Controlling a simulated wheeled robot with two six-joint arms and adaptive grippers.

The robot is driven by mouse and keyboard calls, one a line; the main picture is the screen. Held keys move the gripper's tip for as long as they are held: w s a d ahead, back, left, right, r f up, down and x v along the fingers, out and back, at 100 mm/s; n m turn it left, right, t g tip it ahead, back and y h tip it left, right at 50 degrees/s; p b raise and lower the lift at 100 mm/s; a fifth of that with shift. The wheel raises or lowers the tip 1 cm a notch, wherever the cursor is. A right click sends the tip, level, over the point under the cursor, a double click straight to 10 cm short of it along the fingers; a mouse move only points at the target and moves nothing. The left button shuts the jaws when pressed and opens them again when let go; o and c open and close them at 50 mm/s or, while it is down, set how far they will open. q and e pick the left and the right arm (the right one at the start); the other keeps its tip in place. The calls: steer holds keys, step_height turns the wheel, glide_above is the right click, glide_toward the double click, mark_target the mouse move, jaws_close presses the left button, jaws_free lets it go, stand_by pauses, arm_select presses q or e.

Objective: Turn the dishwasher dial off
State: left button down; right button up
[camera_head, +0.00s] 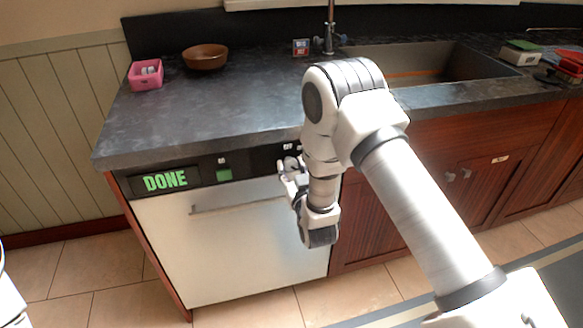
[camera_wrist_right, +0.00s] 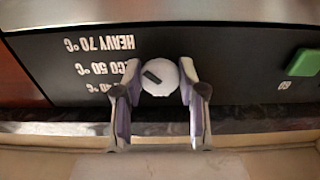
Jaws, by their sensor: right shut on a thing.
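The dishwasher (camera_head: 250,248) has a white door, and its black control panel has a display (camera_head: 166,181) reading DONE in green. The round white dial (camera_wrist_right: 162,80) shows in the right wrist view with a short dark mark left of its middle. Upside-down labels, including HEAVY 70 °C, lie to its left. My right gripper (camera_head: 290,172) is at the right part of the panel, shut on the dial, with one finger on each side in the wrist view (camera_wrist_right: 160,92). In the head view the gripper mostly hides the dial. My left gripper is not in view.
A green button (camera_head: 224,174) sits on the panel, left of my right gripper. The door handle (camera_head: 235,203) runs below the panel. The dark countertop (camera_head: 230,105) overhangs it, with a pink box (camera_head: 146,80) and brown bowl (camera_head: 205,62) on top. A sink (camera_head: 425,62) is at the right.

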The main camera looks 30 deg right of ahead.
steer(key=shift+n, duration=0.4)
steer(key=n, duration=0.3)
steer(key=shift+n, duration=0.4)
steer(key=n, duration=0.3)
steer(key=shift+d+r+n+p, duration=0.1)
steer(key=shift+n+p, duration=0.2)
steer(key=shift+p, duration=0.05)
steer(key=n, duration=0.3)
steer(key=shift+n, duration=0.3)
steer(key=n+p, duration=0.1)
steer(key=n, duration=0.3)
steer(key=n+p, duration=0.1)
steer(key=n, duration=0.5)
steer(key=shift+r, duration=0.1)
steer(key=n+p, duration=0.1)
steer(key=n, duration=0.4)
steer(key=o, duration=1.1)
